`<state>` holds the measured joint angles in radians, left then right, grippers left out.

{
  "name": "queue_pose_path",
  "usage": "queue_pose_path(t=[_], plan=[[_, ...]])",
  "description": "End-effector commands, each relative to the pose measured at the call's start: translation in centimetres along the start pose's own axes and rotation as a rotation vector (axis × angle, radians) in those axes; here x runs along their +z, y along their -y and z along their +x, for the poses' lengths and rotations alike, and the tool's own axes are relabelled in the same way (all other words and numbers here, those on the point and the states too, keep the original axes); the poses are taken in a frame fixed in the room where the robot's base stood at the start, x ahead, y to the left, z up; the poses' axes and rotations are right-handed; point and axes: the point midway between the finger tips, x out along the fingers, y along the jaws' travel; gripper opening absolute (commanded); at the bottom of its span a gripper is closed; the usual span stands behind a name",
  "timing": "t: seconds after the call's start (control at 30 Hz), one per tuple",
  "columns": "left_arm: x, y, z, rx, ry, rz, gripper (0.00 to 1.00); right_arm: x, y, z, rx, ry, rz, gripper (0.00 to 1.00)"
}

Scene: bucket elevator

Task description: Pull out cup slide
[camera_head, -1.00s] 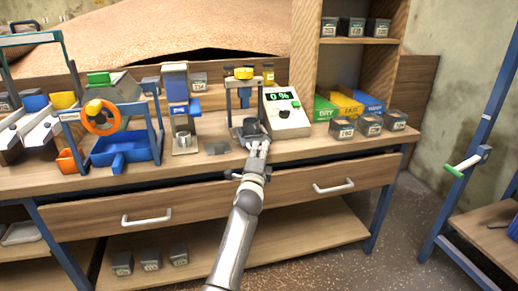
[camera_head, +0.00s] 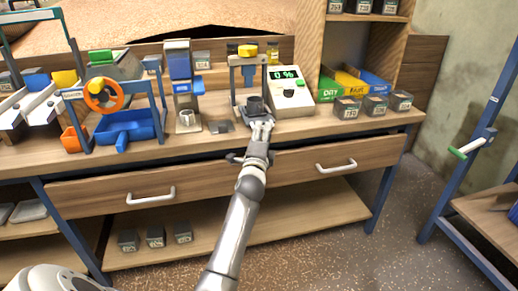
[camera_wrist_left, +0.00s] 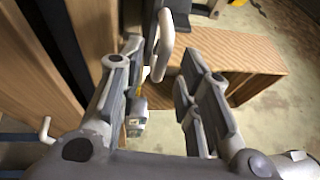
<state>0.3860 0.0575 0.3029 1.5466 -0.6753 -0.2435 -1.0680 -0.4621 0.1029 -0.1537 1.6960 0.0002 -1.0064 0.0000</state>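The press-like device with a yellow top (camera_head: 247,51) stands on the workbench, left of the white meter. A dark cup (camera_head: 255,105) sits at its base, toward the front. My left gripper (camera_head: 262,128) is directly in front of the cup at the bench's front edge. The left wrist view shows its two fingers (camera_wrist_left: 157,66) apart and open. A pale loop handle (camera_wrist_left: 168,45) on a dark part lies just beyond and partly between the fingertips; I cannot tell whether they touch it. The slide itself is mostly hidden by the gripper. My right gripper is not in view.
The meter (camera_head: 288,92) reads 0 %. Several labelled bins (camera_head: 376,107) stand right of it. A blue dispenser (camera_head: 182,75) stands left. Two drawers with white handles (camera_head: 152,197) are under the bench top.

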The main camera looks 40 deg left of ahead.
Motion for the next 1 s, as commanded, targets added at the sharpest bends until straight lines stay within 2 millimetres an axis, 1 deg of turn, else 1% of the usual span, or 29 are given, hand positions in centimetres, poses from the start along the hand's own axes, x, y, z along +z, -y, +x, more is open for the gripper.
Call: queue_pose_path(t=[0.03,0.3,0.4,0.5,0.7,1.0], plan=[[-0.1,-0.2,-1.0,0.002,-0.001,0.0,0.32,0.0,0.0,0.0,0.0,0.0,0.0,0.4],[-0.1,-0.1,-6.2,0.002,-0.001,0.0,0.32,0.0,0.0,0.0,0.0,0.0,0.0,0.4],[0.0,-0.1,-7.8,0.002,-0.001,0.0,0.32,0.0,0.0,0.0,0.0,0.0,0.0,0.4],[-0.1,-0.1,-8.9,0.002,-0.001,-0.001,0.32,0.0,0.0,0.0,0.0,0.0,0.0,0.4],[0.0,0.0,-9.8,0.001,0.0,0.0,0.32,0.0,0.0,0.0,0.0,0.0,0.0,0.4],[0.0,0.0,-9.8,0.001,0.0,0.0,0.32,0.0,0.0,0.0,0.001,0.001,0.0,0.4]])
